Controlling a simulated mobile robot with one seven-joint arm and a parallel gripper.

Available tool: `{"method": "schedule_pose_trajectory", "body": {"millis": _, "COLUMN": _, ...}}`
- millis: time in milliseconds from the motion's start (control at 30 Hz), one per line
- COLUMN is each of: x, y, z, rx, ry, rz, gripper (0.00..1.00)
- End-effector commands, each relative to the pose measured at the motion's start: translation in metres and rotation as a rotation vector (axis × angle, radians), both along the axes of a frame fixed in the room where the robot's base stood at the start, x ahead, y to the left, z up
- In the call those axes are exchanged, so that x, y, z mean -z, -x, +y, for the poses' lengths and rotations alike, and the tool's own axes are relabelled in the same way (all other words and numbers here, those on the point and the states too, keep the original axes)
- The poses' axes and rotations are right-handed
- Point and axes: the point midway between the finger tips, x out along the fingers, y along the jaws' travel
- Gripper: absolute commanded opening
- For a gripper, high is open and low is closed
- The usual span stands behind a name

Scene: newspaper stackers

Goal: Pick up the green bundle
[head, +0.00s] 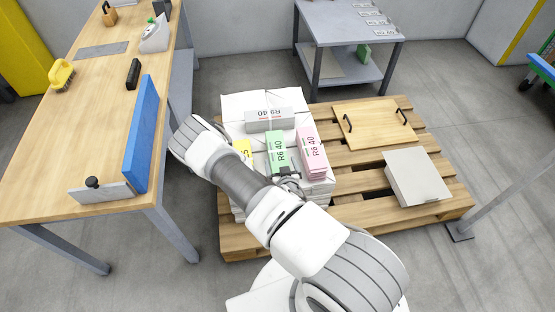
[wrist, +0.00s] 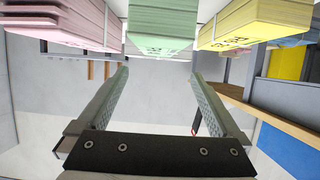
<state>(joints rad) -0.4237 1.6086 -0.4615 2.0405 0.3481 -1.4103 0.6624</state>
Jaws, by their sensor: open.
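The green bundle (head: 277,143), marked "R6 40", lies on the white stack (head: 234,104) on the pallet, between a pink bundle (head: 311,146) and a yellow bundle (head: 242,147). In the wrist view the green bundle (wrist: 162,20) is at the top centre, beyond my fingertips and in line with the gap between them. My gripper (wrist: 159,78) is open, with nothing between its fingers. In the head view my arm hides most of the yellow bundle and the near part of the stack.
A grey bundle (head: 269,119) lies behind the green one, on the same stack. The pallet (head: 349,180) also holds a wooden board with handles (head: 372,124) and a grey box (head: 418,177). A wooden table (head: 60,150) with a blue upright panel (head: 141,135) stands at left.

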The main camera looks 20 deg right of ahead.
Motion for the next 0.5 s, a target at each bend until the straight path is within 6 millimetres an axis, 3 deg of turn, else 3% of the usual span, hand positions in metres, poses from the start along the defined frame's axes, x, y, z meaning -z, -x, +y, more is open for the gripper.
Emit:
{"method": "schedule_pose_trajectory", "body": {"millis": 200, "x": 0.018, "y": -0.037, "z": -0.008, "rx": 0.0, "ry": 0.001, "rz": -0.002, "gripper": 1.0}}
{"method": "schedule_pose_trajectory", "body": {"millis": 500, "x": 0.032, "y": -0.056, "z": -0.013, "rx": -0.001, "ry": 0.002, "rz": 0.0, "gripper": 1.0}}
